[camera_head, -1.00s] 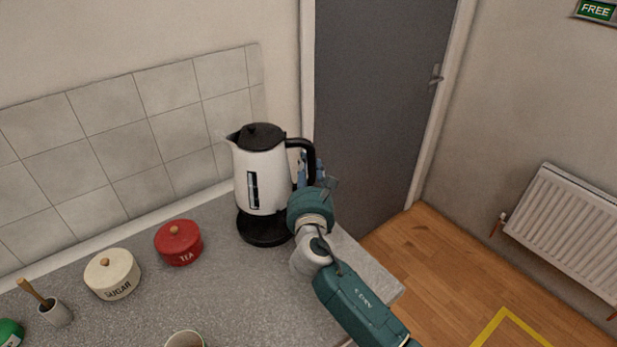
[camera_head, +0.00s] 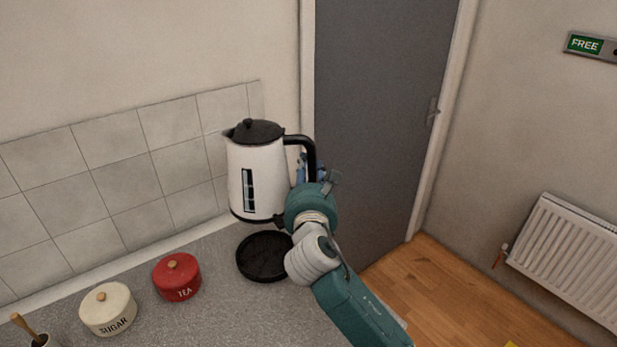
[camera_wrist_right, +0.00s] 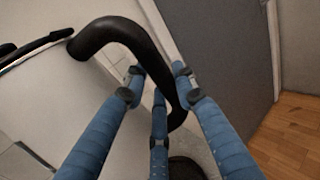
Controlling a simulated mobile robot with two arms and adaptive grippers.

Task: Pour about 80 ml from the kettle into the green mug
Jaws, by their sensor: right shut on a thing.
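The white kettle (camera_head: 262,182) with a black lid and black handle is held upright above its round black base (camera_head: 263,256). My right gripper (camera_head: 308,172) is at the handle on the kettle's right side. In the right wrist view, the blue fingers of my right gripper (camera_wrist_right: 160,90) close around the black handle (camera_wrist_right: 122,36), with the white kettle body (camera_wrist_right: 50,105) at the left. The green mug is not visible in the current views. My left gripper is not in view.
A red TEA pot (camera_head: 177,279) and a cream SUGAR pot (camera_head: 108,310) stand on the grey counter (camera_head: 215,315) left of the base. A tiled wall (camera_head: 110,165) is close behind. A grey door (camera_head: 375,110) and a radiator (camera_head: 565,255) are at the right.

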